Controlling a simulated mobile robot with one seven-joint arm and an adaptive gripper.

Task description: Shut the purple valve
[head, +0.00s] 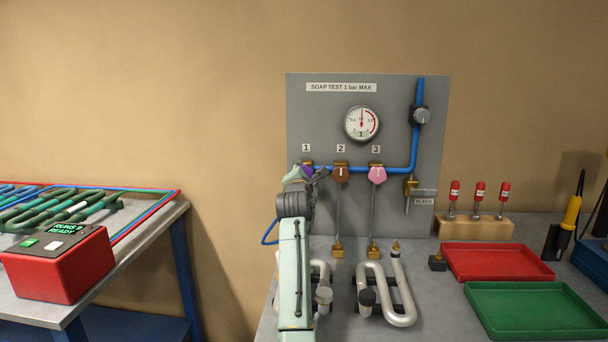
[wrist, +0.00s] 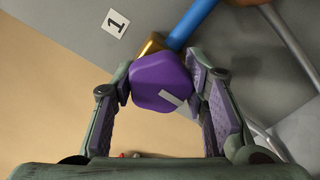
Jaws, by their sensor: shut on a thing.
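The purple valve (wrist: 160,82) has a hexagonal knob with a pale bar mark on its face and sits on a brass fitting at the blue pipe. In the head view the purple valve (head: 307,171) is under label 1 on the grey panel (head: 430,130), mostly hidden behind my gripper (head: 299,174). In the wrist view the fingers of my gripper (wrist: 165,88) are on both sides of the knob and shut on it. The pale mark points down and to the right in the wrist view.
The brown valve (head: 340,173) and the pink valve (head: 377,174) are close to the right on the same blue pipe. A gauge (head: 362,123) is above. Silver coils (head: 388,290) stand on the bench below. Red (head: 497,278) and green (head: 534,332) trays lie right.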

